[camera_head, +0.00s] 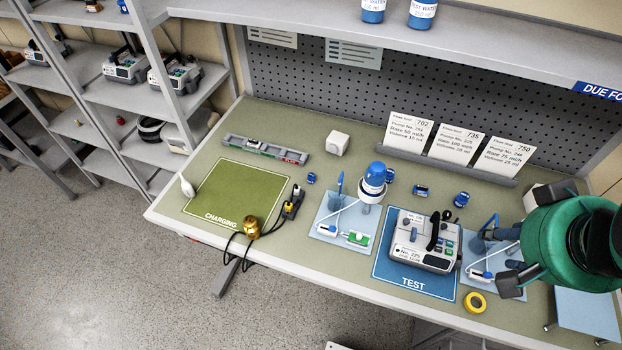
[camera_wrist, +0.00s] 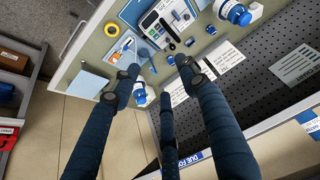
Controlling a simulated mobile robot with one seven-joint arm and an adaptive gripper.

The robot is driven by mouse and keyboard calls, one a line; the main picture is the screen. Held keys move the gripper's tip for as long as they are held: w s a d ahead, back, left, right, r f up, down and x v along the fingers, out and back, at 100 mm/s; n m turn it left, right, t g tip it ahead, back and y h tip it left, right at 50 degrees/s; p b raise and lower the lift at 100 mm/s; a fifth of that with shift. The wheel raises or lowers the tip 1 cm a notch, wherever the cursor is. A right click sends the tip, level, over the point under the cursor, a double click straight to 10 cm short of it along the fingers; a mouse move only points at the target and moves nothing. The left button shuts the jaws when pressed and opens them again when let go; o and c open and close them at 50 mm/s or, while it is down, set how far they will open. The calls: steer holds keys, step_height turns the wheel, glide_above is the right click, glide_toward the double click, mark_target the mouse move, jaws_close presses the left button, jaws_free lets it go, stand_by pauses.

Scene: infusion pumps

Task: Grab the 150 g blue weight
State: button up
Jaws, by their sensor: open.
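Several small blue objects that look like weights stand on the bench. One (camera_head: 311,178) is left of the blue-topped bottle, one (camera_head: 421,190) lies behind the pump, and one (camera_head: 460,200) is behind the pump's right side. Their markings are too small to read, so I cannot tell which is 150 g. Two small blue pieces also show in the wrist view (camera_wrist: 190,42), (camera_wrist: 211,29), beyond my fingertips. My gripper (camera_head: 505,258) is open and empty over the right side of the bench, above the right tray. Its spread fingers show in the wrist view (camera_wrist: 157,68). My arm hides the bench's right end.
The pump (camera_head: 420,240) sits on the blue TEST mat (camera_head: 388,278). Yellow tape (camera_head: 475,302) lies near the front edge. Cards (camera_head: 458,144) line the back under an overhanging shelf (camera_head: 480,48). The green CHARGING mat (camera_head: 235,190) is mostly clear.

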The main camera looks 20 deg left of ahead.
steer(key=w+a+f+m+g, duration=0.1)
steer(key=w+a+g, duration=0.1)
steer(key=w+a, duration=0.8)
steer(key=w+a+f+m+g, duration=0.1)
steer(key=w+a+f, duration=0.1)
steer(key=w+a, duration=0.8)
steer(key=w+a+f+g, duration=0.1)
steer(key=w+a+f, duration=0.3)
steer(key=a+f, duration=0.3)
steer(key=w+a+f, duration=0.4)
steer(key=a+f, duration=0.4)
steer(key=a, duration=0.1)
steer(key=w+a+f+m+g, duration=0.1)
steer(key=w+a+f, duration=0.3)
steer(key=a+f, duration=0.4)
steer(key=shift+a+g+p, duration=0.3)
steer(key=shift+a+p, duration=0.05)
steer(key=shift+a, duration=0.2)
steer(key=shift+f, duration=0.1)
steer(key=b, duration=0.1)
glide_above(312, 176)
step_height(312, 176, down, 8)
steer(key=shift+a+r, duration=0.1)
steer(key=shift+f, duration=0.35)
